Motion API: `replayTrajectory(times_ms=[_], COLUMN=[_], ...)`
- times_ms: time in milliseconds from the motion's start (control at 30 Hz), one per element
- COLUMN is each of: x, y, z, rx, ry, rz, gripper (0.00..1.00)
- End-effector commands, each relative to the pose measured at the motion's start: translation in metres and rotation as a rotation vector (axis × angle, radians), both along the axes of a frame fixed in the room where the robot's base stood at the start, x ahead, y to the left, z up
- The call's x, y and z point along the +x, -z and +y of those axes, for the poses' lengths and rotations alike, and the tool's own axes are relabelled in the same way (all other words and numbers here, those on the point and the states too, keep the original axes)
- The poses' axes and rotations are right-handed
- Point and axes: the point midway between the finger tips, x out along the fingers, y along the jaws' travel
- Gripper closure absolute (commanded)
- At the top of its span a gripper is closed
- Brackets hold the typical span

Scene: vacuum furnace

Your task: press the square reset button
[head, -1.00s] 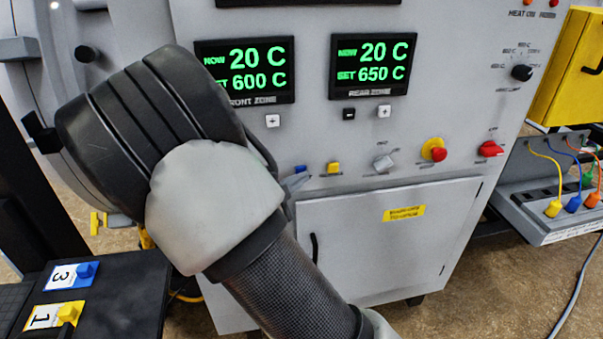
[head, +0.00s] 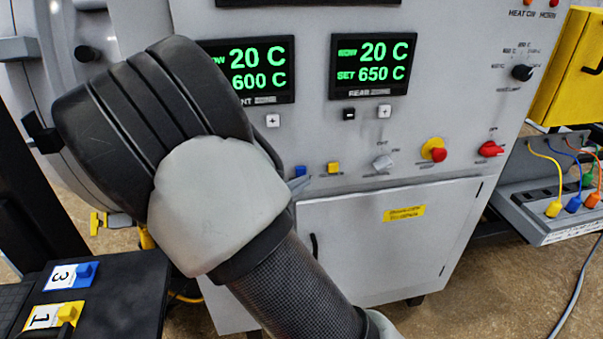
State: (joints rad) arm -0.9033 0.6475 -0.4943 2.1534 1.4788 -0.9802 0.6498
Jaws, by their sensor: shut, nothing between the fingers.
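Two small square buttons sit on the furnace's lower panel in the head view: a blue one (head: 300,170) and a yellow one (head: 334,168). Their labels are too small to read, so I cannot tell which is the reset. My gripper (head: 301,184) is mostly hidden behind my arm's wrist. Only its narrow grey tip shows, shut and empty, just below the blue button and left of the yellow one. I cannot tell whether the tip touches the panel.
Right of the buttons are a grey knob (head: 383,162), a red mushroom button on yellow (head: 436,150) and a red switch (head: 491,149). Two green displays, front (head: 259,69) and rear (head: 373,65), are above, with small plus and minus keys. A cabinet door (head: 385,250) is below.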

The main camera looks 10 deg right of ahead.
Motion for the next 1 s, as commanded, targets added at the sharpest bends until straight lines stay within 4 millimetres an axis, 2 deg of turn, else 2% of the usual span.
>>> replayTrajectory(times_ms=[233, 700, 1000], x=[-0.004, -0.047, -0.05], y=[0.0, 0.0, 0.0], z=[0.0, 0.0, 0.0], rx=[0.001, 0.001, 0.001], ry=[0.0, 0.0, -0.001], rz=[0.001, 0.001, 0.0], gripper=[1.0, 1.0, 1.0])
